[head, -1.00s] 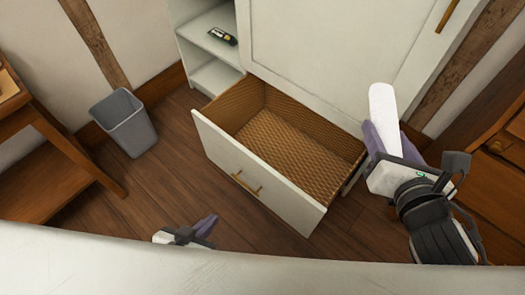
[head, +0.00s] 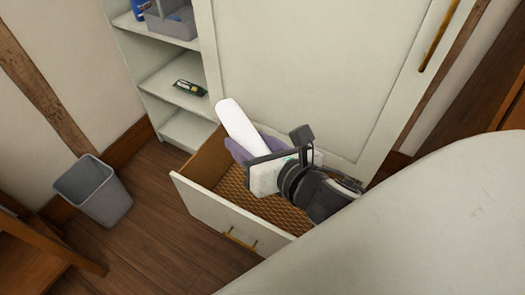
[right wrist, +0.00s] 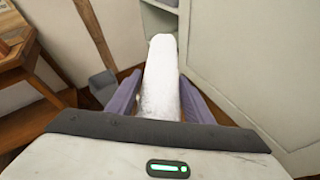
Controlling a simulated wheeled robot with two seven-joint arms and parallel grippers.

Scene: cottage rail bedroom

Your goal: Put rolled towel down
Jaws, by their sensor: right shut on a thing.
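A white rolled towel (head: 240,128) is held by my right gripper (head: 250,143), which is shut on it. In the head view the towel is above the open drawer (head: 208,205) and points toward the shelves. In the right wrist view the towel (right wrist: 160,85) lies between the two purple fingers (right wrist: 158,98) and extends forward. The drawer has a woven lining and looks empty where it shows; the gripper and towel hide part of its inside. My left gripper is not in view.
A white cabinet (head: 290,75) stands behind the drawer. Open shelves (head: 170,75) to its left hold a small dark item (head: 190,88) and a grey caddy (head: 172,22). A grey bin (head: 93,190) and a wooden table (head: 40,250) are at the left.

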